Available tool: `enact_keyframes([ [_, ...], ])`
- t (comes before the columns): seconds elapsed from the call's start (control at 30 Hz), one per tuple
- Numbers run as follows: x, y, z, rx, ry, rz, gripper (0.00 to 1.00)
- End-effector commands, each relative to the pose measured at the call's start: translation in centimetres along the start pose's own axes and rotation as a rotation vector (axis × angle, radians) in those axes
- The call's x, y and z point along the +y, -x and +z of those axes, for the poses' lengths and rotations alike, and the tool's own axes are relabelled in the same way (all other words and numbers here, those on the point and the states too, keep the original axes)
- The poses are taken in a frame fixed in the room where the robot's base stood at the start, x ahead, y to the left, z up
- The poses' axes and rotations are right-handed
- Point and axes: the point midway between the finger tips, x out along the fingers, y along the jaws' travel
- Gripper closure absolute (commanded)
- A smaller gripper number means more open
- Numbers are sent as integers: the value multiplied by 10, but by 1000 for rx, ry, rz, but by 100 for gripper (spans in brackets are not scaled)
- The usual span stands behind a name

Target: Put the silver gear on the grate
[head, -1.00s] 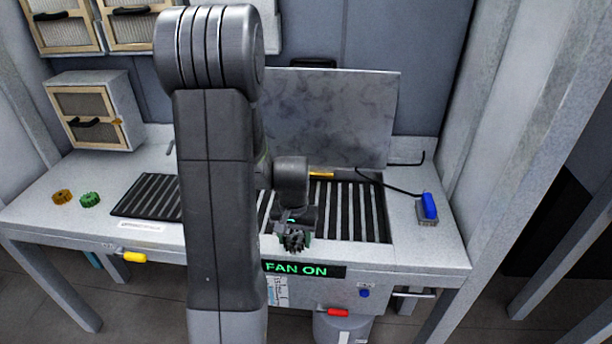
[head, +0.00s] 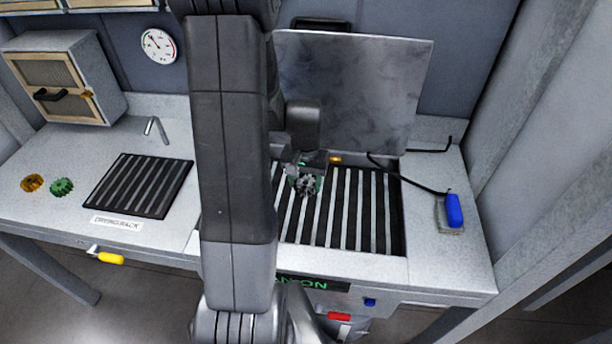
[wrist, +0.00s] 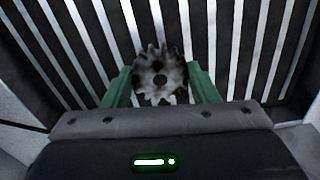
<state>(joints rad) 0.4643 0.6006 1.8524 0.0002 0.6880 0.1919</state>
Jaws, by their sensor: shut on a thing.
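The silver gear (wrist: 160,76) is between the green fingers of my gripper (wrist: 163,88) in the wrist view, and the gripper is shut on it. In the head view the silver gear (head: 306,185) shows as a small grey toothed disc below my gripper (head: 303,178). The grate (head: 345,215) is a set of light bars over a dark recess in the right half of the bench. The gear is over the grate's back left part. Whether it touches the bars cannot be told. My arm hides the grate's left edge in the head view.
A drying rack (head: 140,184) lies left of my arm, with an orange gear (head: 33,183) and a green gear (head: 62,187) beyond it. A raised grey panel (head: 350,90) stands behind the grate. A blue-handled brush (head: 453,211) lies on the right.

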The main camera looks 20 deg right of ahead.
Motion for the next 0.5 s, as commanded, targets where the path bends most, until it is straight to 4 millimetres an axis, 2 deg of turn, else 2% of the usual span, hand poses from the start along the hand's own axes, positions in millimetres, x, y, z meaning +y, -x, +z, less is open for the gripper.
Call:
enact_keyframes([
  [0.5, 0, -66, 0, 0, 0, 0, 94],
])
